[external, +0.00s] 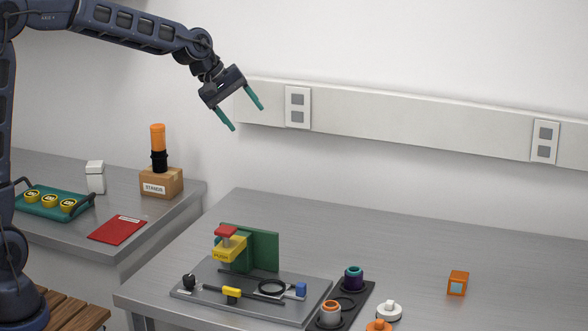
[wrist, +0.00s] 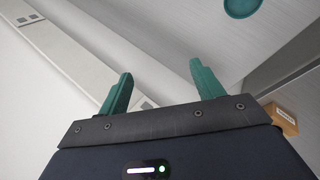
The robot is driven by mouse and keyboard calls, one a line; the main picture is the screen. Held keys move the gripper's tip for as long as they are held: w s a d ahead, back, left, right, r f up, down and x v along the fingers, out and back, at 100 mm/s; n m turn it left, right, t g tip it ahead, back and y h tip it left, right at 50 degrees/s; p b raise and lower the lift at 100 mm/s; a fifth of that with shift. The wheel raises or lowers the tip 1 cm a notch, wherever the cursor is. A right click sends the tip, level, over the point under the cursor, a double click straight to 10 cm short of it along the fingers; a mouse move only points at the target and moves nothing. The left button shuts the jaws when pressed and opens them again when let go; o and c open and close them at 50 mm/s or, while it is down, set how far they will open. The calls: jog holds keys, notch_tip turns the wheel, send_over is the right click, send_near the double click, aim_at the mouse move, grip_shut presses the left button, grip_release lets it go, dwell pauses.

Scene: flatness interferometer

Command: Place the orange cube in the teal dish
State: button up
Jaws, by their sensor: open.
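My gripper (external: 247,119) is open and empty, raised high above the back left of that bench, far from the cube. Its two teal fingers stand apart in the wrist view (wrist: 161,68). A round teal shape, apparently the teal dish (wrist: 243,7), is cut off by the top edge of the wrist view. I cannot make out the dish in the external view, and the cube does not show in the wrist view.
The metal bench (external: 420,248) holds a plate (external: 250,310) with a green upright and a red-topped yellow block, and a dark strip with ringed parts. White and orange knobs stand near the front. A side counter holds a teal tray (external: 50,214), red folder and cardboard box (external: 162,184).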

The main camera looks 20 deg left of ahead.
jog(key=w+d+f+n+g+h, duration=0.1)
jog(key=d+f, duration=0.1)
jog(key=d, duration=0.5)
jog(key=w+d+f+n+h, duration=0.1)
jog(key=d+f, duration=0.2)
jog(key=d, duration=0.5)
jog(key=n+g+h, duration=0.3)
jog(key=n, duration=0.6)
send_near(458, 274)
jog(key=shift+x, duration=6.1)
jog(key=shift+s, duration=0.1)
jog(key=shift+c, duration=0.4)
jog(key=c, duration=1.2)
jog(key=shift+o, duration=0.2)
